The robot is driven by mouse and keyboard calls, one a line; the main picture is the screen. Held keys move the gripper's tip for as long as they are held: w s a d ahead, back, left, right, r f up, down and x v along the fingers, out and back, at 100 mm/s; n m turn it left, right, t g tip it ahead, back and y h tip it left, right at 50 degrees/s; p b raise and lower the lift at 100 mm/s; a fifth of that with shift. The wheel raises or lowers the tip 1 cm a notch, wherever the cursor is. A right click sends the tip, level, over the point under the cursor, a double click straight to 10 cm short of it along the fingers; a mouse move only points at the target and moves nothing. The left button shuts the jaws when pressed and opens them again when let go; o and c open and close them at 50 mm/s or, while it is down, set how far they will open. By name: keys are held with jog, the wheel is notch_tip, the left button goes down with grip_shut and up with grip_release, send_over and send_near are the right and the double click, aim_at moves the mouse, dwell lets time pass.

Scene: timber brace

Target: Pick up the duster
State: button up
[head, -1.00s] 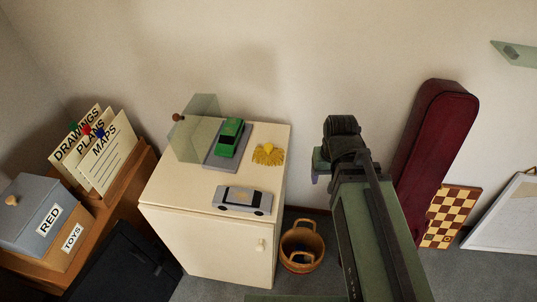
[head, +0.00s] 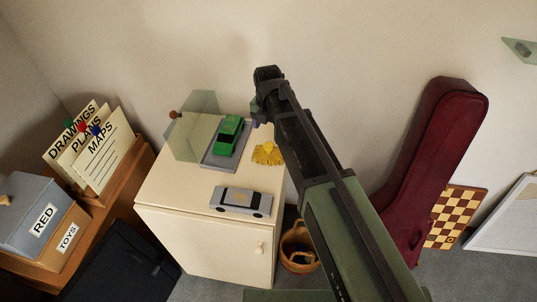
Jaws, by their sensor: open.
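The duster (head: 267,154) is a yellow fringed thing lying on the cream cabinet top (head: 168,188), near its right edge. My arm reaches in from the lower right, and my gripper (head: 256,119) is above and just beyond the duster in the head view. The gripper is open and apart from the duster. Its fingers are small and partly hidden by the wrist, and the arm passes close to the duster's right side in the picture.
A green toy car (head: 229,132) on a grey base stands left of the duster, beside a clear panel (head: 196,125). A silver toy car (head: 241,201) lies in front. A basket (head: 297,250) and a dark red instrument case (head: 436,150) stand to the right.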

aim_at(268, 145)
notch_tip(268, 145, down, 10)
jog(key=b, duration=0.9)
jog(key=shift+f, duration=0.25)
jog(key=shift+r, duration=0.25)
jog(key=c, duration=1.1)
jog(key=shift+r, duration=0.1)
notch_tip(268, 145, up, 20)
jog(key=p, duration=2)
